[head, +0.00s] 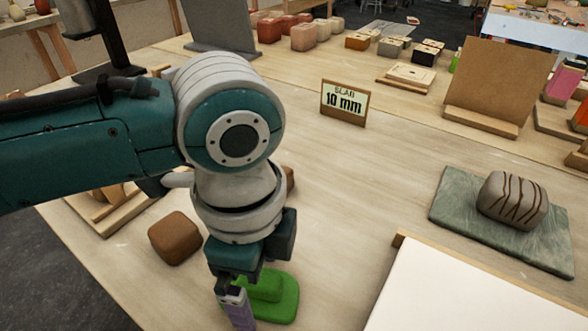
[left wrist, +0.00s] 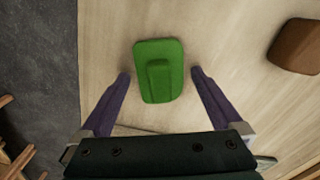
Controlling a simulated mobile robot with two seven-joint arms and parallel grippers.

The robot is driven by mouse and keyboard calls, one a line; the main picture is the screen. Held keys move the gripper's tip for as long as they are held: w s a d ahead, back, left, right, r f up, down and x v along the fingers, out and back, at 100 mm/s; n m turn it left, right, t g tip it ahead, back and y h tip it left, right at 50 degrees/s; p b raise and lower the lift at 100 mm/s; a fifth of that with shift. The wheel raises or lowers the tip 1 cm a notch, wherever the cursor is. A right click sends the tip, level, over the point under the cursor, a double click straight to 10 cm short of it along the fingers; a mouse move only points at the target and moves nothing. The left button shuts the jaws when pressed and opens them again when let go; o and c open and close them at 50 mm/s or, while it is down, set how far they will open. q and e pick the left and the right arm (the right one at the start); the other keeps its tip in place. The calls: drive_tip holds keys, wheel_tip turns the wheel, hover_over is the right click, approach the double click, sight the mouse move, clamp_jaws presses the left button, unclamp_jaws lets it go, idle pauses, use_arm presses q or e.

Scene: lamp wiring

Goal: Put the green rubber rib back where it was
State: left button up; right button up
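The green rubber rib (head: 280,296) lies on the wooden table at the bottom of the head view, a flat rounded piece with a raised block on it. It also shows whole in the left wrist view (left wrist: 159,88). My left gripper (head: 238,310) is above and beside it, pointing down, and partly hides it in the head view. In the left wrist view my left gripper (left wrist: 160,76) is open and empty, with one purple finger at each side of the rib and gaps between. My right gripper is not in view.
A brown block (head: 175,238) sits left of my gripper; it may be the one in the left wrist view (left wrist: 297,46). A wooden holder (head: 125,215) is partly behind my arm. A white board (head: 470,295) lies at right, near a grey slab (head: 440,205) bearing a striped clay lump.

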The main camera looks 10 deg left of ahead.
use_arm(q)
wheel_tip(320, 180, up, 12)
drive_tip(key=p, duration=0.3)
use_arm(e)
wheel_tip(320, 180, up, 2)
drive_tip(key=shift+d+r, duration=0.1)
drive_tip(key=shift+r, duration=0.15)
drive_tip(key=shift+b, duration=0.3)
use_arm(q)
drive_tip(key=n+t+h, duration=0.3)
drive_tip(key=n, duration=0.7)
approach(278, 317)
drive_tip(key=s+r, duration=0.1)
drive_tip(key=s, duration=0.1)
drive_tip(key=s+a+n+y, duration=0.2)
drive_tip(key=s+a+n, duration=0.3)
drive_tip(key=a, duration=0.4)
drive_tip(key=shift+a+f+n+t+y, duration=0.15)
drive_tip(key=shift+a+n+t+y, duration=0.15)
drive_tip(key=shift+y, duration=0.1)
